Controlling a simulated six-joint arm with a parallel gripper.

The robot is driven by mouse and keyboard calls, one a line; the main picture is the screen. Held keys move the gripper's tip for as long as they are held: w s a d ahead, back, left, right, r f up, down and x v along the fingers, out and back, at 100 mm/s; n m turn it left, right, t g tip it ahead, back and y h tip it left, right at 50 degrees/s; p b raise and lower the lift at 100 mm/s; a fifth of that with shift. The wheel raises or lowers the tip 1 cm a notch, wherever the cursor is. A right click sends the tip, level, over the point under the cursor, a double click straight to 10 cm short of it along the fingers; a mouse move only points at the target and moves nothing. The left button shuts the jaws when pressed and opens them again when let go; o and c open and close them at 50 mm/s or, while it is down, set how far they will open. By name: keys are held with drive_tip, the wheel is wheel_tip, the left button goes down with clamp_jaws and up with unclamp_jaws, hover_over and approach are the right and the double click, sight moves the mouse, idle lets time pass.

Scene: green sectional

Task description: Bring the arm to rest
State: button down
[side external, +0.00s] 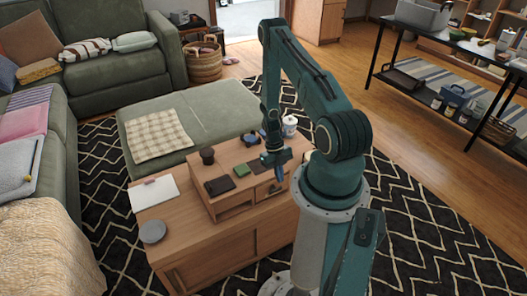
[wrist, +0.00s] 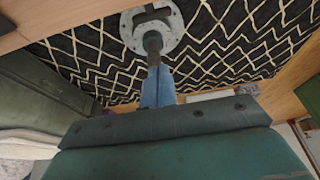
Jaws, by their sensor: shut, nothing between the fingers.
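My gripper (side external: 280,176) hangs over the right part of the wooden shelf unit (side external: 230,207) in the side external view, pointing down. Its fingers are shut with nothing seen between them. The small gap between the fingertips and the unit is hard to judge.
A dark cup (side external: 207,155), a black wallet-like item (side external: 219,186) and a green item (side external: 242,170) lie on the unit. A white jar (side external: 290,125) stands behind my gripper. A grey dish (side external: 152,231) and a white pad (side external: 154,193) are on the lower tabletop.

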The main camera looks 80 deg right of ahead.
drive_tip(key=shift+w+d+r, duration=0.1)
drive_tip(key=shift+r, duration=0.45)
drive_tip(key=w+r+n+t+h, duration=0.1)
drive_tip(key=w+r+n, duration=0.4)
drive_tip(key=r, duration=0.3)
drive_tip(key=w+r+n+h, duration=0.1)
drive_tip(key=w+r+n, duration=0.4)
drive_tip(key=r, duration=0.4)
drive_tip(key=w+a+r+n+t+h, duration=0.1)
drive_tip(key=w+a+r+n, duration=0.1)
drive_tip(key=a+r+n, duration=0.4)
drive_tip(key=w+a+r+n+t, duration=0.15)
drive_tip(key=r+n, duration=0.25)
drive_tip(key=r, duration=0.4)
drive_tip(key=s+a+r+n+t, duration=0.2)
drive_tip(key=a+r+n, duration=0.8)
drive_tip(key=r+n, duration=0.15)
drive_tip(key=s+a+r+n+t, duration=0.3)
drive_tip(key=s+a+r+n, duration=0.4)
drive_tip(key=s+n, duration=0.3)
drive_tip(key=a+n, duration=0.1)
drive_tip(key=n, duration=0.2)
drive_tip(key=shift+s+a, duration=0.15)
drive_tip(key=shift+a, duration=0.1)
